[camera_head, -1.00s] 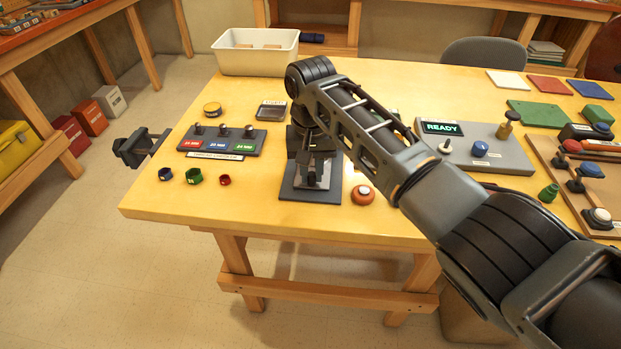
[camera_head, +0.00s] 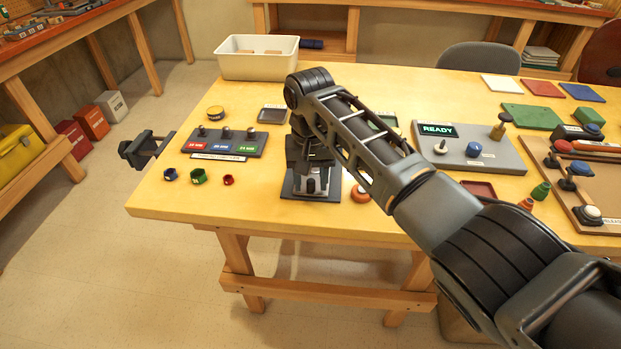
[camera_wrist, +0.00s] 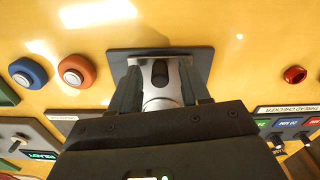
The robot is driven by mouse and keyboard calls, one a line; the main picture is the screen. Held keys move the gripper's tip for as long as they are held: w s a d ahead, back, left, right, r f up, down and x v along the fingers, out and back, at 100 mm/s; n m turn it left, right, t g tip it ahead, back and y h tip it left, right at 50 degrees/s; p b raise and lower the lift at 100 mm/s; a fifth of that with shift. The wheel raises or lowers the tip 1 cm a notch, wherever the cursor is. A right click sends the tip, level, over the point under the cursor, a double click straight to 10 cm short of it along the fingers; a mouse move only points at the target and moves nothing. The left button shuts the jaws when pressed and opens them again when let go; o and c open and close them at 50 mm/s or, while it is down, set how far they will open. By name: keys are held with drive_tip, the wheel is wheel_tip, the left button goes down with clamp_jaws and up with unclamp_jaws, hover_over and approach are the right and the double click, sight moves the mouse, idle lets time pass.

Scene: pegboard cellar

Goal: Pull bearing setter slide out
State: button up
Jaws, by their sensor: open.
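The bearing setter appears to be the device on the dark base plate (camera_head: 298,190) near the table's front edge. In the wrist view the base plate (camera_wrist: 119,57) carries a silver slide part (camera_wrist: 163,92) with a dark oval on top. My gripper (camera_head: 312,178) points down over this device. In the wrist view the fingers of my gripper (camera_wrist: 160,84) stand open, one on each side of the silver part. I cannot tell whether they touch it. My arm and gripper hide most of the device in the head view.
An orange ring (camera_head: 361,194) sits just right of the plate. Small blue, green and red rings (camera_head: 199,177) and the thread checker (camera_head: 225,143) lie left. A grey READY panel (camera_head: 480,155) stands right. A vise (camera_head: 143,148) juts from the table's left edge.

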drive_tip(key=shift+r+b, duration=0.3)
drive_tip(key=shift+r, duration=3.6)
drive_tip(key=shift+s, duration=0.15)
